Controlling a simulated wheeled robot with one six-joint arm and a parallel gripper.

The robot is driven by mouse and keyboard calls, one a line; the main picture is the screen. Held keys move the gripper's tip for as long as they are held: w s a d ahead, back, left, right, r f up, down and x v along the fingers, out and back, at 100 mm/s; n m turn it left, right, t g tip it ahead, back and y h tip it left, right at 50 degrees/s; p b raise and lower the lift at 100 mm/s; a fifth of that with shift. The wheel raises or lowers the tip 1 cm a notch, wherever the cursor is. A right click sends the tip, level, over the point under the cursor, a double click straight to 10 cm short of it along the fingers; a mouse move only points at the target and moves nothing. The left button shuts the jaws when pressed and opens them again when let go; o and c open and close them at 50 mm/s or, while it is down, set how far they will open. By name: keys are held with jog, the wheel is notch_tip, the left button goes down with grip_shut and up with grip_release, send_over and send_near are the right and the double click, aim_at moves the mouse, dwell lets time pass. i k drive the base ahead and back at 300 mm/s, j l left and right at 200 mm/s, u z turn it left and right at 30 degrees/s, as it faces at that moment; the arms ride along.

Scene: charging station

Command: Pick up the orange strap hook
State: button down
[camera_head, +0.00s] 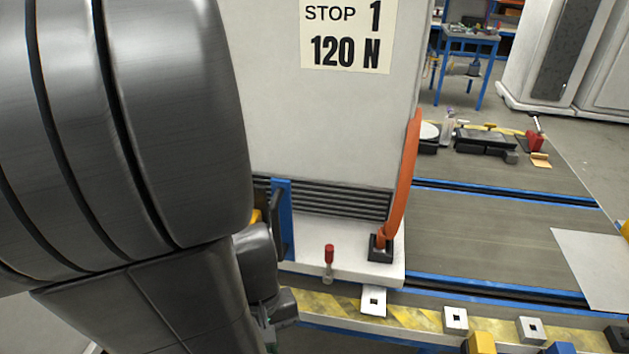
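A long, curved orange piece (404,185) runs down the right edge of the white cabinet and ends in a small black base on the cabinet's ledge. It looks like a strap or cable. I cannot tell whether it is the orange strap hook, and no clear hook shape shows. A small orange-tan piece (540,160) lies at the back right, too small to identify. My dark arm fills the left side. Dark parts at its lower end, seemingly my gripper (275,302), are beside the cabinet's lower left. The fingertips are not clear, and neither their opening nor any held item can be made out.
The white cabinet (325,130) stands close in front, with a red-handled tool (328,262) on its ledge. A yellow-marked edge (415,319) with white square plates runs below. Grey deck (490,225) to the right is mostly clear. Black items (485,140) lie farther back.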

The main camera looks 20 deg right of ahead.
aim_at(379, 245)
jog(key=i+l+z, duration=0.15)
jog(key=z, duration=0.25)
jog(key=i+l+z, duration=0.15)
jog(key=z, duration=0.25)
jog(key=i+z, duration=0.25)
jog(key=z, duration=0.2)
